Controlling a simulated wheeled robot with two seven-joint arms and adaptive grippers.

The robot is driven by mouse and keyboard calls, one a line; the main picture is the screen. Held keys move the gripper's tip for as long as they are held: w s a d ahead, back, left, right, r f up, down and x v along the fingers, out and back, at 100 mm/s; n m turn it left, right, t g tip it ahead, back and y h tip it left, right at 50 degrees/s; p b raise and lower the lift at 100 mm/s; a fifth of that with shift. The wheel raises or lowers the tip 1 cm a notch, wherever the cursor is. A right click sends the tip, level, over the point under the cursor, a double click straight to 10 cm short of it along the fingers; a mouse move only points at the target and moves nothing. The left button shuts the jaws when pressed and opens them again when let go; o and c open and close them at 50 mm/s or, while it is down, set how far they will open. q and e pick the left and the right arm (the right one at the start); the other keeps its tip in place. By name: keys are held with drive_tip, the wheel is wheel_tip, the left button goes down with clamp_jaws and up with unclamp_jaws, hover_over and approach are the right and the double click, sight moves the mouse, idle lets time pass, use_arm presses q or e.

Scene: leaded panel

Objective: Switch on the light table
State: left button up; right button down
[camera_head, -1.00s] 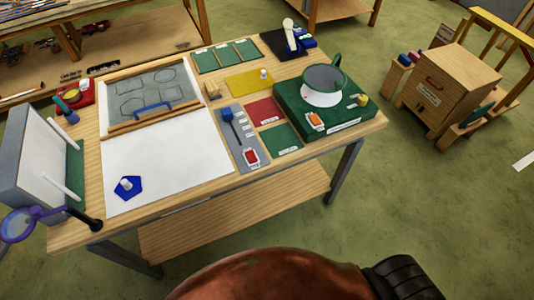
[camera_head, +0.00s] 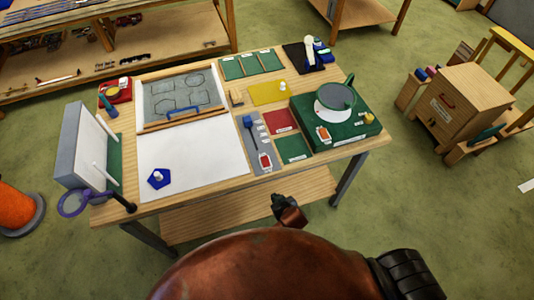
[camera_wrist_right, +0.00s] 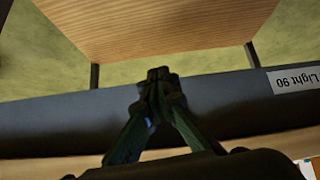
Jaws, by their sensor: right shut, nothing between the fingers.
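A flat white panel (camera_head: 205,158), which looks like the light table's surface, lies unlit on the wooden table (camera_head: 135,205). My right gripper (camera_head: 279,201) is in front of the table's front edge, apart from both switches. In the right wrist view its fingers (camera_wrist_right: 160,78) are shut and empty over a grey-blue bar (camera_wrist_right: 60,125). Whether the fingers touch the bar cannot be told. My left gripper is not in view.
A blue pentagon (camera_head: 159,178) lies on the white panel. A green grinder-like box (camera_head: 345,130) with an orange switch (camera_head: 323,134) stands at the right. A grey upright block (camera_head: 85,140) stands at the left. The wooden lower shelf (camera_head: 240,210) is bare.

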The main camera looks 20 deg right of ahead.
use_arm(q)
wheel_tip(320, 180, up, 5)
drive_tip(key=p, duration=0.3)
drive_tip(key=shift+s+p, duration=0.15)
drive_tip(key=shift+p, duration=0.15)
use_arm(e)
wheel_tip(320, 180, up, 25)
drive_tip(key=w+m+t, duration=0.1)
drive_tip(key=t, duration=0.1)
drive_tip(key=shift+w+a+m+t, duration=0.3)
drive_tip(key=shift+w+a+t, duration=0.05)
drive_tip(key=shift+t, duration=0.05)
drive_tip(key=shift+w+f, duration=0.1)
hover_over(266, 164)
drive_tip(key=f, duration=0.5)
drive_tip(key=shift+s+d+f, duration=0.1)
drive_tip(key=shift+s+f, duration=0.15)
drive_tip(key=shift+f, duration=0.05)
wheel_tip(266, 164, down, 3)
drive_tip(key=shift+w+r+p, duration=0.15)
drive_tip(key=shift+r+p, duration=0.05)
drive_tip(key=shift+p, duration=0.1)
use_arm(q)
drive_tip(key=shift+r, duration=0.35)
use_arm(e)
drive_tip(key=shift+w+f, duration=0.1)
drive_tip(key=shift+f, duration=0.5)
